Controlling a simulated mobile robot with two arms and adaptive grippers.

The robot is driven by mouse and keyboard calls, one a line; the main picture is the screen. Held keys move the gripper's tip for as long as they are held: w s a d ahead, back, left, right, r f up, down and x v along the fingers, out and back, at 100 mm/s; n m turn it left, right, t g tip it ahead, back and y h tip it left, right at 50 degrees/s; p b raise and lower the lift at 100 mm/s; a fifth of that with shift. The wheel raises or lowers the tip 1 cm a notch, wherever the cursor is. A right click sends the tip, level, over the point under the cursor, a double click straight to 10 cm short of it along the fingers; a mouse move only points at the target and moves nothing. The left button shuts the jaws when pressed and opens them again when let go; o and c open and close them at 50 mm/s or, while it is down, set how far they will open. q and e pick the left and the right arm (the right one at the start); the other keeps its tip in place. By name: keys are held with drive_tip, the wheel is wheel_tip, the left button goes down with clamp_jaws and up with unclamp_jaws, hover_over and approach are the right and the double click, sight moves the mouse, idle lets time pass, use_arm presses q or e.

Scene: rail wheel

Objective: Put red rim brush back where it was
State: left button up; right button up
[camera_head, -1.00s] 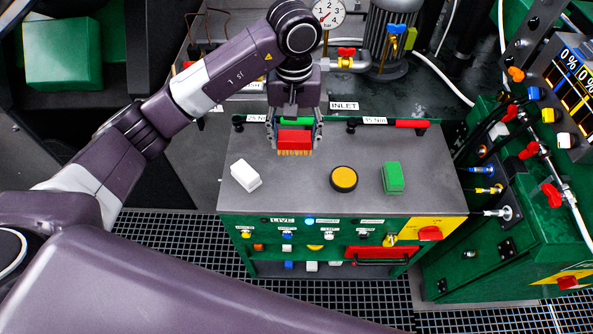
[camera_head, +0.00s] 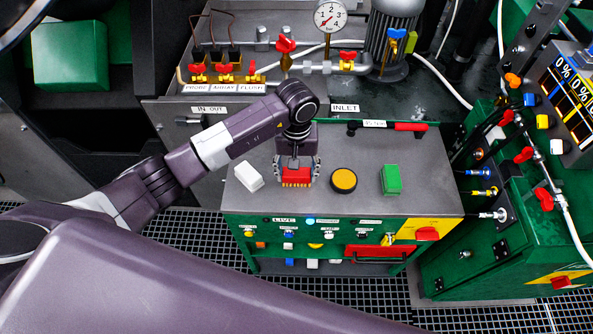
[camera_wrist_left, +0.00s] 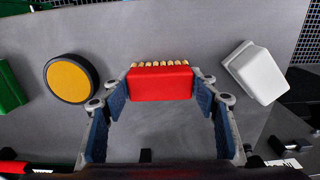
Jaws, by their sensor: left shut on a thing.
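The red rim brush (camera_head: 296,175) has a red block body and a row of tan bristles. My left gripper (camera_head: 297,178) is shut on it, one finger at each end. It is low at the front of the grey bench top (camera_head: 420,165), between a white block (camera_head: 249,176) and a round yellow-topped item (camera_head: 344,181). I cannot tell whether the bristles touch the surface. In the left wrist view the brush (camera_wrist_left: 160,83) sits between the blue finger pads, bristles toward the top of the picture. My right gripper is not in view.
A green block (camera_head: 391,180) sits on the right of the bench top. A red-handled tool (camera_head: 411,127) lies along the back edge. Piping with red valves (camera_head: 285,46) and a pressure gauge (camera_head: 330,16) stand behind. A green panel with fittings (camera_head: 497,240) borders the right.

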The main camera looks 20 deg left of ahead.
sight(297, 172)
use_arm(q)
drive_tip(key=shift+f, duration=0.15)
drive_tip(key=o, duration=1)
drive_tip(key=shift+r, duration=0.25)
drive_tip(key=shift+w+r, duration=0.15)
drive_tip(key=shift+r, duration=0.2)
wheel_tip(297, 172, up, 10)
drive_tip(key=b, duration=0.3)
drive_tip(key=shift+f, duration=0.25)
drive_tip(key=shift+r+b, duration=0.3)
drive_tip(key=shift+r, duration=0.55)
